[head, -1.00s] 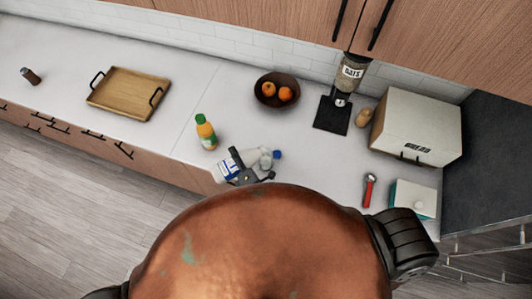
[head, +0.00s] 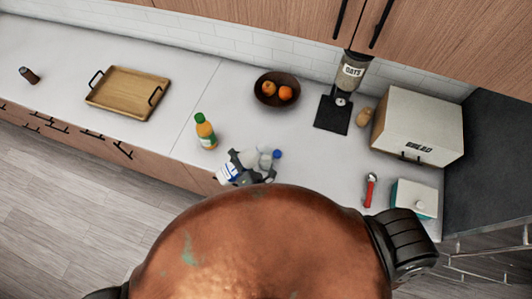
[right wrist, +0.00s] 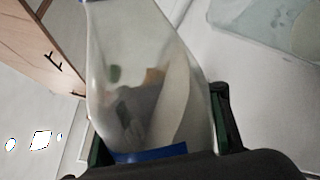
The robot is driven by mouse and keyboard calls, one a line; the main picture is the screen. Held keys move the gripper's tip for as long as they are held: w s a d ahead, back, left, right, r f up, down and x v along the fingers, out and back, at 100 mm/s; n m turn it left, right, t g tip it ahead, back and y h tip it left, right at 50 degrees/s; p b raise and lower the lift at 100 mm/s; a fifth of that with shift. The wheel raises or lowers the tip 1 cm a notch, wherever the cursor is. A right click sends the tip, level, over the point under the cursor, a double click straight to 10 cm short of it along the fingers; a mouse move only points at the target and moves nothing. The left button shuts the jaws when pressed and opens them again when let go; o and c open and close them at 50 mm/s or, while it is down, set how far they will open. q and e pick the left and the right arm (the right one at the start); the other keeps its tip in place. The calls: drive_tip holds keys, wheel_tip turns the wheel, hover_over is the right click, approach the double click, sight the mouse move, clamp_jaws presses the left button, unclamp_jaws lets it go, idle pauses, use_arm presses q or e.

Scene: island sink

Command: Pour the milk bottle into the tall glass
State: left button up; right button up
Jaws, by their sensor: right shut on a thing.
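My right gripper (head: 252,176) is near the counter's front edge, shut on a clear bottle with a blue band. In the right wrist view the bottle (right wrist: 145,75) lies between the fingers, its narrowing end toward the top left. In the head view its white and blue part (head: 228,174) shows left of the gripper. The bottle looks tilted; its contents are unclear. A clear object (head: 264,158) and a blue cap-like spot (head: 277,154) are just beyond the gripper; I cannot tell whether this is the tall glass. My left gripper is out of view.
An orange bottle with a green cap (head: 205,132) stands close by, left of the gripper. Behind are a fruit bowl (head: 264,101) and an oats dispenser (head: 349,76). A red-handled tool (head: 370,188) and a bread box (head: 417,126) are right.

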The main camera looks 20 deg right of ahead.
drive_tip(key=shift+w+d+r+n+t+p, duration=0.1)
drive_tip(key=shift+d+r+n+p, duration=0.15)
drive_tip(key=shift+n+p, duration=1.1)
drive_tip(key=shift+s+d+r+n+t+p, duration=0.1)
drive_tip(key=shift+d+r+n+p, duration=0.2)
drive_tip(key=shift+n, duration=2.1)
drive_tip(key=shift+w+d+r+n+t+p, duration=0.1)
drive_tip(key=shift+r+n+p, duration=0.5)
drive_tip(key=shift+n, duration=1.25)
drive_tip(key=shift+f, duration=0.2)
